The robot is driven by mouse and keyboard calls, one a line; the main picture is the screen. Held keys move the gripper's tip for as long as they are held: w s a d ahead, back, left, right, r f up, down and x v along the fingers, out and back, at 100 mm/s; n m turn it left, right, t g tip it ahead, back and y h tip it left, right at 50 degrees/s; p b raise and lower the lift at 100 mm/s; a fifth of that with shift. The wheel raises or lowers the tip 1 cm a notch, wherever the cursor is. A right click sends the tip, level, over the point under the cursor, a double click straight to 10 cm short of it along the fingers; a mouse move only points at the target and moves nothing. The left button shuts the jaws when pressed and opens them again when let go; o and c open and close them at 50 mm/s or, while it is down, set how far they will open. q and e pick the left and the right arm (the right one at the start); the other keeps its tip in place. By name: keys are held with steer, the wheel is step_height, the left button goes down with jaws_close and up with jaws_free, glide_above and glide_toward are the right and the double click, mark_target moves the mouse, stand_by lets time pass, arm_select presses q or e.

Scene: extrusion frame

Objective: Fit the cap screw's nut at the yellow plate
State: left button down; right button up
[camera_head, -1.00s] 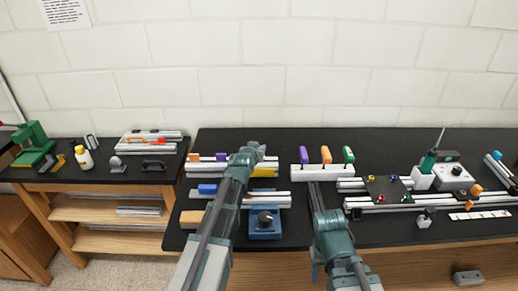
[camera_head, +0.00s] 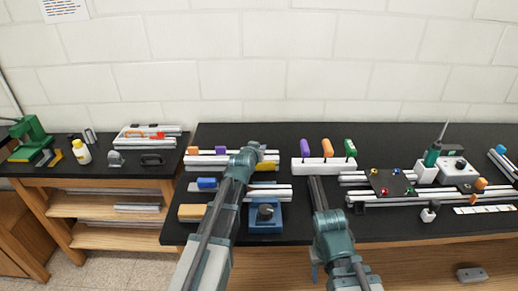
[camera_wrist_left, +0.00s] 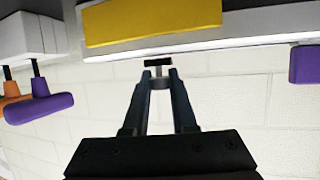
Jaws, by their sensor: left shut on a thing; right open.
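The yellow plate (camera_head: 269,166) lies on a silver profile at the back of the bench, left of centre. It fills the top of the left wrist view (camera_wrist_left: 150,20), which shows the scene upside down. My left gripper (camera_wrist_left: 160,84) is shut on the cap screw (camera_wrist_left: 160,83), whose grey body sits between the fingertips. The screw's black, bar-shaped nut (camera_wrist_left: 157,62) points at the profile, close to its edge by the plate; I cannot tell if they touch. In the head view my left wrist hides the fingertips. My right gripper is open, but its fingers are hard to make out.
A white block (camera_head: 324,164) with purple, orange and green handles stands right of the plate. A blue device (camera_head: 265,226) with a black knob sits in front.

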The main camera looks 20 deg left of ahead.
arm_select(q)
steer(key=shift+f+b, duration=0.3)
arm_select(e)
steer(key=shift+f, duration=0.3)
arm_select(q)
steer(key=shift+f+b, duration=0.35)
arm_select(e)
steer(key=shift+f, duration=0.35)
arm_select(q)
steer(key=c, duration=0.6)
jaws_free()
steer(key=shift+c, duration=0.2)
